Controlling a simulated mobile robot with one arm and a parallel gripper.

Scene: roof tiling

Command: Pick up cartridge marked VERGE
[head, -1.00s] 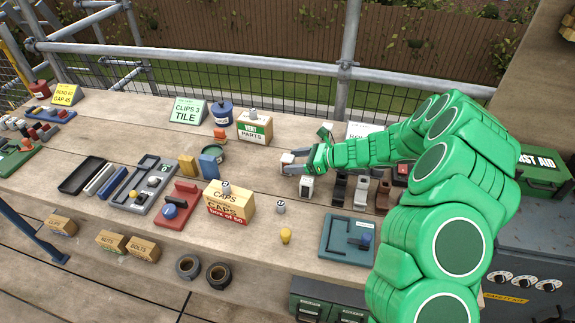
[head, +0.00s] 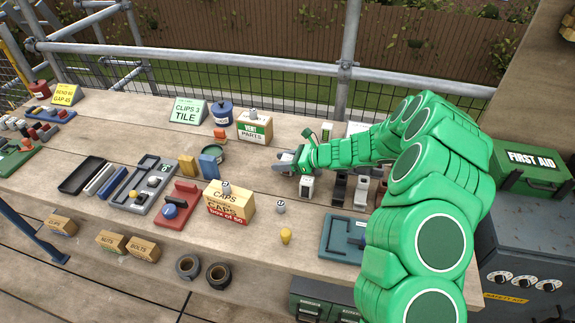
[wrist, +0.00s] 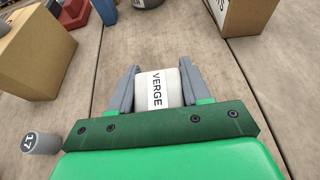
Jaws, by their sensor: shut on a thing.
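The cartridge marked VERGE (wrist: 171,88) is a pale block with a white label and black lettering. In the wrist view it sits between the two grey fingers of my gripper (wrist: 156,82), which are shut on its sides. In the head view my gripper (head: 285,160) is at the middle of the bench, just behind a white-and-black block (head: 307,186). The cartridge is hard to make out there, and I cannot tell whether it is clear of the bench top.
Dark and pale blocks stand right of my gripper, partly behind my arm. A CAPS box (head: 229,203), a grey numbered cylinder (head: 280,206) and a yellow bulb-shaped piece (head: 286,235) are in front. The VENT PARTS box (head: 254,128) is behind left. Bare planks lie left of my gripper.

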